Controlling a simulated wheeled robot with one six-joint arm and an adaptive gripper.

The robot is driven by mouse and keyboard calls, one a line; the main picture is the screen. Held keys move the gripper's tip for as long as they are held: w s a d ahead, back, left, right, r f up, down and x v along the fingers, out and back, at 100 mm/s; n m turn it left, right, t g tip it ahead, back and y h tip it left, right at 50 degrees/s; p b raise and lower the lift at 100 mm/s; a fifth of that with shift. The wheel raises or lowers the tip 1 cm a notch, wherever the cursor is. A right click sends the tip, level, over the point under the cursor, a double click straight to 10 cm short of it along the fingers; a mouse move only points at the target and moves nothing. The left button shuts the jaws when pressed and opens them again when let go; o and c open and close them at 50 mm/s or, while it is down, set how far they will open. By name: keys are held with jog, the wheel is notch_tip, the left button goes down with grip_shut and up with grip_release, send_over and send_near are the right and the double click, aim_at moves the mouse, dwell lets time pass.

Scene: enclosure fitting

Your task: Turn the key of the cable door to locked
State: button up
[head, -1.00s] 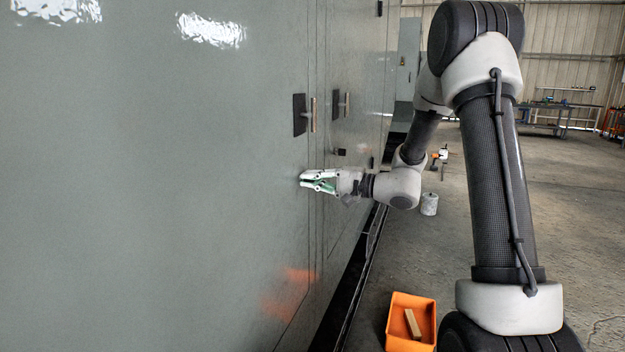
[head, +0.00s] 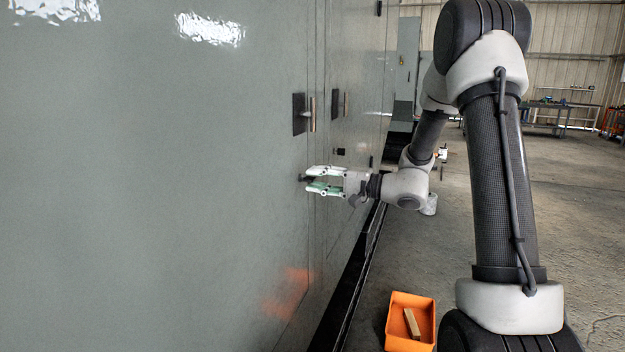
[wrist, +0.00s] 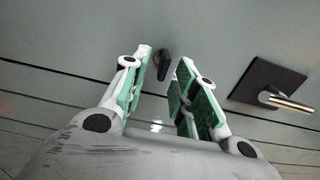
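The key (wrist: 163,62) is a small dark piece on the grey cable door (head: 180,190). In the wrist view it lies just beyond and between my fingertips, nearer the left one, and apart from both. In the head view the key (head: 305,178) is a small dark bit at the tips of my gripper (head: 308,181). My gripper (wrist: 164,55) is open, with green pads on both fingers and nothing between them. Which way the key is turned to, locked or not, I cannot tell.
A door handle on a black plate (wrist: 266,84) is right of the fingers in the wrist view; it is above my gripper in the head view (head: 300,114). An orange bin (head: 396,344) holding a wooden block stands on the floor. The floor at right is open.

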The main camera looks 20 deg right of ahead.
jog(key=v, duration=1)
jog(key=s+d+f+g+h, duration=0.1)
jog(key=s+f+g+h, duration=0.3)
jog(key=s, duration=0.6)
jog(key=s+d+f+g+h, duration=0.1)
jog(key=s+f+g+h, duration=0.1)
jog(key=s+f+g, duration=0.6)
jog(key=s+d+r+n+t+h, duration=0.2)
jog(key=s+d+r+n+h, duration=0.1)
jog(key=s+d+r+h, duration=0.35)
jog(key=s+a+r+n+t+h, duration=0.2)
jog(key=s+a+r+n+t, duration=0.1)
jog(key=r, duration=0.4)
jog(key=shift+s+r+n+t, duration=0.4)
jog(key=shift+s+n, duration=0.1)
jog(key=shift+n, duration=0.2)
